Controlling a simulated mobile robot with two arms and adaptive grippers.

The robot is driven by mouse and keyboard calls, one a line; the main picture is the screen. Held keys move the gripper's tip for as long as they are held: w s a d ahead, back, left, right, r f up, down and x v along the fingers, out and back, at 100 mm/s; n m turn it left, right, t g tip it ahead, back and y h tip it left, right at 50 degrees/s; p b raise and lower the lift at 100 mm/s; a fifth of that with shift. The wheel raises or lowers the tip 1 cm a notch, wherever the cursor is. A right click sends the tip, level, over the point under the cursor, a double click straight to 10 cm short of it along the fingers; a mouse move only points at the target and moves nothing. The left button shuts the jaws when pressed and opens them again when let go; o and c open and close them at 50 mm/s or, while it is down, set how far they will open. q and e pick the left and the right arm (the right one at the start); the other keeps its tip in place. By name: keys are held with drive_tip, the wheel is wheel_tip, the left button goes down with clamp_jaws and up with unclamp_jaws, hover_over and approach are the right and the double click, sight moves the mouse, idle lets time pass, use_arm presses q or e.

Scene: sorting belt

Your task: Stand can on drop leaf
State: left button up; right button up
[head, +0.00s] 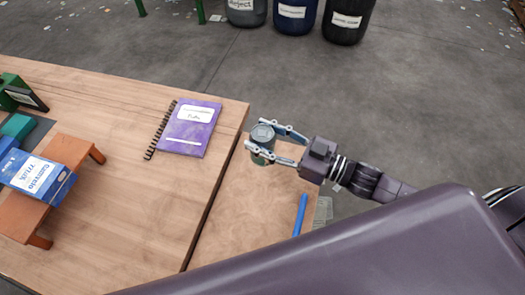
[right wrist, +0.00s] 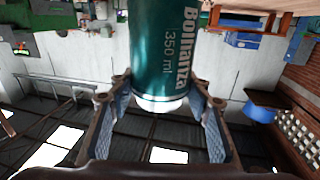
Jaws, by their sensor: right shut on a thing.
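A dark green can (head: 263,137) with a grey top is between the fingers of my right gripper (head: 257,138), over the far end of the drop leaf (head: 240,215). The can looks upright; I cannot tell whether its base touches the leaf. The leaf is the narrower wooden panel right of the dark seam. In the right wrist view the can (right wrist: 163,50) shows "350 ml" lettering and sits between both fingers of the gripper (right wrist: 166,100), which is shut on it. My left gripper is not in view.
A blue stick-like object (head: 300,215) lies on the leaf's right side. On the main table (head: 120,210) are a purple notebook (head: 190,128), a small orange stand (head: 75,150) and a blue box (head: 38,175). Bins (head: 295,14) stand on the floor behind. The leaf's middle is clear.

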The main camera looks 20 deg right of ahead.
wheel_tip(320, 180, down, 3)
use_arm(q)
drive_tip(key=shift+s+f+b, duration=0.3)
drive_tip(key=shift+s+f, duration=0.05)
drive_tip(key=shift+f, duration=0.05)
use_arm(e)
drive_tip(key=shift+f, duration=1.75)
drive_tip(key=o, duration=0.8)
drive_tip(key=shift+f, duration=0.1)
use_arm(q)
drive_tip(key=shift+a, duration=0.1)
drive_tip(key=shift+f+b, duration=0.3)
use_arm(e)
drive_tip(key=v, duration=1.2)
drive_tip(key=shift+r, duration=0.2)
